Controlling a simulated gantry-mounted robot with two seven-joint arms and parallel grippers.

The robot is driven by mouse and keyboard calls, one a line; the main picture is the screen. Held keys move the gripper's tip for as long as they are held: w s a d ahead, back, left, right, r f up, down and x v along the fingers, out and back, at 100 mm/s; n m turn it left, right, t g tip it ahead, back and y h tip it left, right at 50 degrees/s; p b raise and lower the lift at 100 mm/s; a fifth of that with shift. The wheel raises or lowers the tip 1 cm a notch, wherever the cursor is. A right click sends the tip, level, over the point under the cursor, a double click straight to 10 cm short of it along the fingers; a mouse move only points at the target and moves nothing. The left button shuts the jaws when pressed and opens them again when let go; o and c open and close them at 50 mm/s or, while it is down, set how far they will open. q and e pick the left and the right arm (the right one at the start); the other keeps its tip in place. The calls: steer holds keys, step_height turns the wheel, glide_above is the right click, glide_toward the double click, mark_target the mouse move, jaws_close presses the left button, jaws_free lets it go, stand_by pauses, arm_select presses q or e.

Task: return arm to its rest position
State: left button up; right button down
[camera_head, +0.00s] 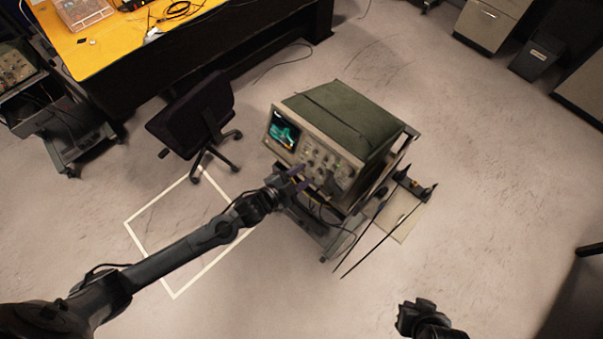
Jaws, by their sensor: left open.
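My left arm reaches in from the lower left. Its gripper (297,179) is open, with purple-tinted fingertips in front of the knobs of an oscilloscope (345,115). I cannot tell whether the fingers touch the panel. Nothing shows between the fingers. The oscilloscope has a green cover and a lit screen, and it stands on a wheeled cart (372,197). Part of my right arm (425,320) shows at the bottom right edge. Its fingers cannot be made out.
A black office chair (193,115) stands left of the cart. A yellow-topped desk (95,52) is at the upper left. A white taped outline (150,259) lies on the floor under my left arm. Cabinets (487,24) stand at the upper right.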

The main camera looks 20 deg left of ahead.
arm_select(q)
steer(key=s+d+r+n+g+y+p, duration=0.15)
steer(key=s+r+n+p, duration=0.25)
steer(key=s+r+p, duration=0.45)
steer(key=s+a+r+n+g+y+p, duration=0.1)
steer(key=s+a+r+n+g+y, duration=0.1)
steer(key=s, duration=0.5)
steer(key=s+a+r+n+g+y+p, duration=0.1)
steer(key=s+a+r+n+g, duration=0.3)
steer(key=s, duration=0.4)
steer(key=shift+a+r+n+g+y, duration=0.45)
steer(key=shift+a+g+y, duration=0.2)
steer(key=shift+a+g, duration=0.4)
steer(key=shift+w+d, duration=0.1)
